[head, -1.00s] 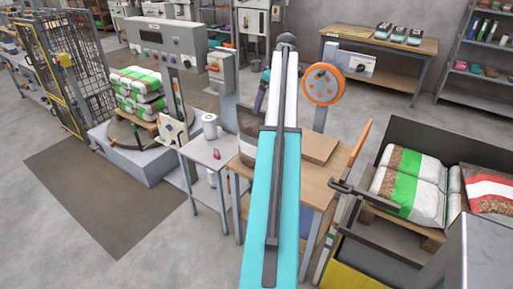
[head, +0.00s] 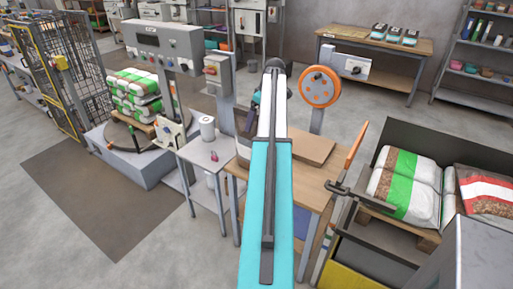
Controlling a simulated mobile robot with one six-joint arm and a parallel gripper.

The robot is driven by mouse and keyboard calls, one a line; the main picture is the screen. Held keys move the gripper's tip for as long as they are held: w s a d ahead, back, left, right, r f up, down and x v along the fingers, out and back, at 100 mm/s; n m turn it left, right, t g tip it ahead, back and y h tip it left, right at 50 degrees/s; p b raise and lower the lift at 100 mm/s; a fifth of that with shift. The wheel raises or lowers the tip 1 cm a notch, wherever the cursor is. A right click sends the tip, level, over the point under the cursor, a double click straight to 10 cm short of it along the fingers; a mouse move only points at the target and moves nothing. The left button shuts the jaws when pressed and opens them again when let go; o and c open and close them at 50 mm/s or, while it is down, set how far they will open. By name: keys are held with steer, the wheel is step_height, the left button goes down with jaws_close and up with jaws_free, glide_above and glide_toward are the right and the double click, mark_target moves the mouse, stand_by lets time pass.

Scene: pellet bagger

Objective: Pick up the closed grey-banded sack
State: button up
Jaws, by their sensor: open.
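No grey-banded sack can be made out. Green-banded white sacks (head: 137,92) lie stacked on a small pallet on the turntable at left. A clear-and-white sack with a green band (head: 402,183) lies on a pallet in the dark-walled bay at right. Beside it is a sack with a red-and-white band (head: 490,190). My turquoise and white arm reaches up the middle of the view over the wooden table. My gripper cannot be made out; the arm hides what is behind it. Small dark and teal parts show just left of the arm's far end, unclear.
The wooden table (head: 308,177) stands beyond my arm, with a flat brown board (head: 313,150) on it. A small grey side table (head: 213,152) with a white roll (head: 207,127) is to its left. A wire cage (head: 72,80) stands far left. The floor mat at left is clear.

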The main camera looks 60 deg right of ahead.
mark_target(255, 127)
steer(key=shift+w+f, duration=0.1)
steer(key=shift+f, duration=0.25)
steer(key=shift+f, duration=0.1)
steer(key=shift+p+x, duration=1.15)
steer(key=shift+x, duration=1.35)
steer(key=shift+d, duration=0.1)
steer(key=c, duration=1.6)
